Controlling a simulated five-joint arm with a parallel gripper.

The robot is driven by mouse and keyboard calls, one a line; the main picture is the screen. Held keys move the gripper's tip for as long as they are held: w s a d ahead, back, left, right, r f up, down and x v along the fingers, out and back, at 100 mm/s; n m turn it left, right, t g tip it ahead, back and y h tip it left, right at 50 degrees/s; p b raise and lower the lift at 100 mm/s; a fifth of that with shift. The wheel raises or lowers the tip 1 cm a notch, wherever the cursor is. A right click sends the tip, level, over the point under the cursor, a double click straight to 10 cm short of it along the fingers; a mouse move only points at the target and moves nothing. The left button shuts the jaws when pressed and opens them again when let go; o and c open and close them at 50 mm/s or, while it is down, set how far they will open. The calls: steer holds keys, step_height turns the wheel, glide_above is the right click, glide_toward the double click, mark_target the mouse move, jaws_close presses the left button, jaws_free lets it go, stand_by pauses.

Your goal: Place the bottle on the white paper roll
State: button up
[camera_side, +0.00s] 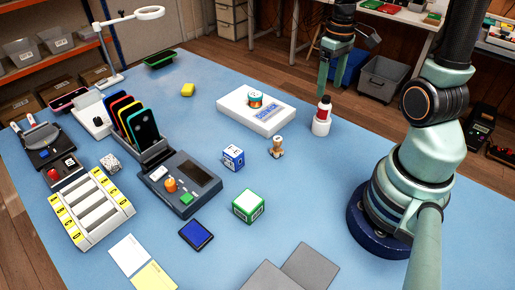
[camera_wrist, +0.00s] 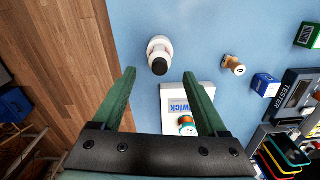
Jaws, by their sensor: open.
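The bottle (camera_side: 324,110), with a red band and a dark cap, stands upright on the white paper roll (camera_side: 320,129) in the side view. In the wrist view I look down on the dark cap of the bottle (camera_wrist: 159,67), with the white roll (camera_wrist: 158,41) showing around and behind it. My gripper (camera_side: 328,90) is above the bottle in the side view. In the wrist view my gripper (camera_wrist: 159,73) is open, its two fingers apart on either side of the cap. The fingers appear clear of the bottle.
A white box (camera_side: 256,110) with an orange-and-teal spool (camera_side: 255,99) on it lies left of the roll. The blue mat around the roll is clear.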

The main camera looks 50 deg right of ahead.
mark_target(326, 97)
step_height(326, 97, up, 4)
steer(key=shift+r, duration=0.1)
steer(key=a+r+n+t, duration=0.1)
steer(key=a+r+t, duration=0.1)
steer(key=a, duration=0.6)
steer(key=w+a+r+t, duration=0.1)
steer(key=a+r+t, duration=0.2)
steer(key=a, duration=0.6)
step_height(326, 97, up, 2)
steer(key=shift+w+r+n+t, duration=0.15)
steer(key=shift+w+n+t, duration=0.15)
steer(key=shift+n, duration=0.1)
